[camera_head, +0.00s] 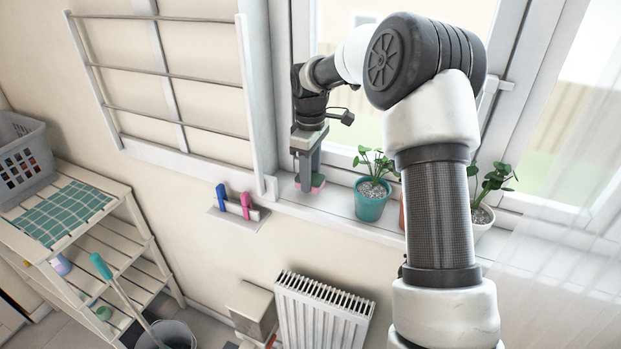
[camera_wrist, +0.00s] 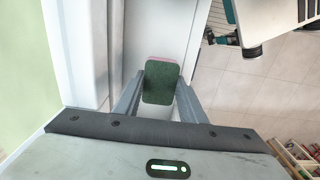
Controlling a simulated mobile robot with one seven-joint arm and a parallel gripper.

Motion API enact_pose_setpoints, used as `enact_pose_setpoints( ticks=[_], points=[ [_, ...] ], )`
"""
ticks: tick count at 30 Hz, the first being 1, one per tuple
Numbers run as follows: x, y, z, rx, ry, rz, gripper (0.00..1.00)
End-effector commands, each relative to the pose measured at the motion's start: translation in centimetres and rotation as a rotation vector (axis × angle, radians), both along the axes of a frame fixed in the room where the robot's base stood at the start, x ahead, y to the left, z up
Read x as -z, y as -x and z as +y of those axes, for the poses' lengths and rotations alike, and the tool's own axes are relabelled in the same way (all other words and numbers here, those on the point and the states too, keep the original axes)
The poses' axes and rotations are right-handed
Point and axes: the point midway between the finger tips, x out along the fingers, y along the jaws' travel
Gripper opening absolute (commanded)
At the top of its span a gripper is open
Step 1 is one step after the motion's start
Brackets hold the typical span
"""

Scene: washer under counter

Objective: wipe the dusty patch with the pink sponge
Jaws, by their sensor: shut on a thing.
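The pink sponge (camera_head: 317,188) is at the left end of the white window sill (camera_head: 340,205), held between the fingers of my gripper (camera_head: 309,179). In the wrist view the sponge shows a dark green face (camera_wrist: 160,82) with a thin pink edge at its far side, and the fingers of my gripper (camera_wrist: 158,92) press on its two sides. The sponge is on or just above the sill; I cannot tell if it touches. I cannot make out a dusty patch in either view.
A teal pot with a plant (camera_head: 371,199) stands on the sill right of my gripper. Another potted plant (camera_head: 482,214) is farther right, partly behind my arm. A small shelf (camera_head: 238,215) with blue and pink items is below left. A radiator (camera_head: 322,312) stands below.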

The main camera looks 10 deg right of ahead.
Motion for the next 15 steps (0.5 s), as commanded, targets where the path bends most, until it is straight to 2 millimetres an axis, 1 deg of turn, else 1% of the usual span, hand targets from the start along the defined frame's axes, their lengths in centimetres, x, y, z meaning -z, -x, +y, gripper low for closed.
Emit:
enact_pose_setpoints(
  ticks=[1,3,5,15],
  points=[
    [-0.7,0.0,0.0,0.0,0.0,0.0,0.19],
    [-1.4,0.0,0.0,-0.001,0.001,0.001,0.19],
    [-1.7,0.0,0.0,-0.001,0.001,0.0,0.19],
    [-5.0,0.0,-0.1,0.001,0.001,0.0,0.19]
  ],
)
